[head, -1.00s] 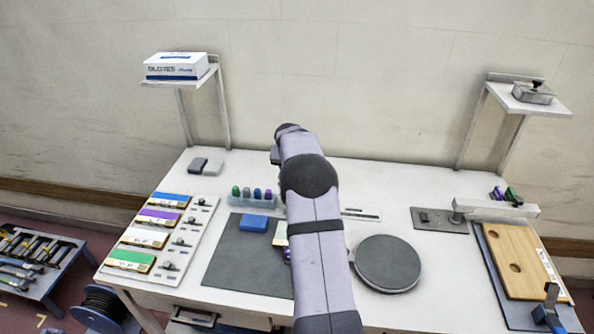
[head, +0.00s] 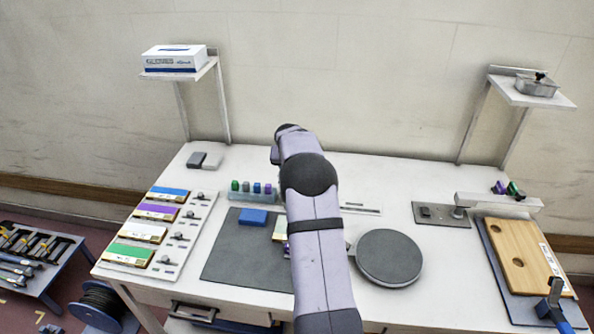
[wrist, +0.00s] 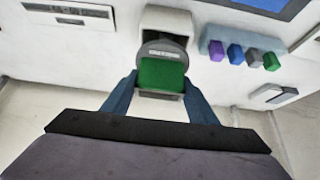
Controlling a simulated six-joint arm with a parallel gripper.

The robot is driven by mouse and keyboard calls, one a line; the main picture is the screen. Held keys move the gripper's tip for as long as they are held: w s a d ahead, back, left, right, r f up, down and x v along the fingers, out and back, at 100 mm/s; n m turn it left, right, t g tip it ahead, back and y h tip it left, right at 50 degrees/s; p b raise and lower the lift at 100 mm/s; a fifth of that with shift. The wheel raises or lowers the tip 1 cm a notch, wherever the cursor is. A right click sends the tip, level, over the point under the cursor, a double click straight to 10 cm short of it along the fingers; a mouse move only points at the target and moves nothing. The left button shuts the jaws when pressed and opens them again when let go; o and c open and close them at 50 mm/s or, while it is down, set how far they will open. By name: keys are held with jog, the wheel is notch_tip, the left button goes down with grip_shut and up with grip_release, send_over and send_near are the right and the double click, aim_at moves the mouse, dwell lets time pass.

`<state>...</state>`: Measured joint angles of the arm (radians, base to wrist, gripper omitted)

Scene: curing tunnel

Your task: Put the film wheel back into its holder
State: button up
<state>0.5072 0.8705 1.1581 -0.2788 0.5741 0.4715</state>
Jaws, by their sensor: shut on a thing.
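In the wrist view, my gripper (wrist: 158,98) has its two blue-grey fingers on either side of a green piece with a dark grey rounded rim and a small pale label. This looks like the film wheel (wrist: 162,75), and my gripper is shut on it. Just beyond it is a pale block with a dark recess, perhaps the holder (wrist: 166,20); I cannot tell whether the wheel touches it. In the head view my arm hides the gripper and the wheel.
A rack (head: 240,198) of several coloured pegs stands close by; it shows in the wrist view (wrist: 216,32) too. A dark mat (head: 235,268) with a blue block (head: 253,217) lies left of my arm, a round grey disc (head: 388,250) right. The table's back is mostly clear.

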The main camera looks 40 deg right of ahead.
jog(key=shift+f+b, duration=0.9)
jog(key=shift+f, duration=0.25)
jog(key=o, duration=1.7)
jog(key=shift+r, duration=0.1)
jog(key=shift+r+p, duration=2.3)
jog(key=shift+r, duration=1.1)
